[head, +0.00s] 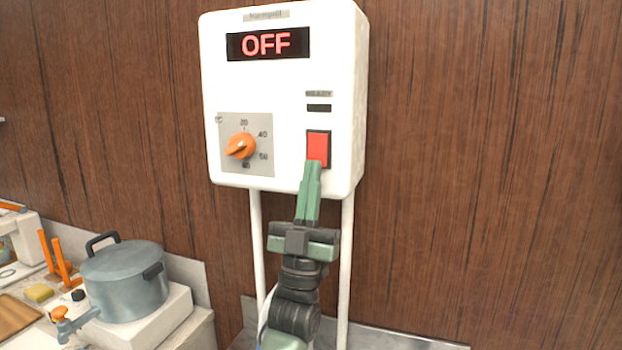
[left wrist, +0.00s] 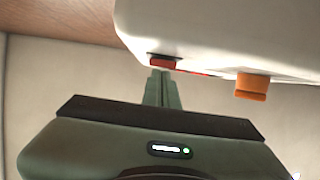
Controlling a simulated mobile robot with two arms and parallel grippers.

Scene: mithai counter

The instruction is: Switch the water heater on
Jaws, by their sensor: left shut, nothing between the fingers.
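The white water heater (head: 285,80) hangs on the wood-panelled wall. Its display (head: 267,44) reads OFF in red. A red rocker switch (head: 317,147) in a black frame is at its lower right, and an orange dial (head: 240,146) is at its lower left. My left gripper (head: 312,165) is shut and empty, with its green fingertips at the lower edge of the switch; I cannot tell whether they touch it. In the left wrist view the fingertips (left wrist: 159,72) are close to the red switch (left wrist: 180,67), with the orange dial (left wrist: 252,86) to the right. My right gripper is not in view.
Two white pipes (head: 346,270) run down from the heater, on either side of my left arm. A grey pot (head: 125,282) stands on a white block at the lower left. The wall to the right of the heater is clear.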

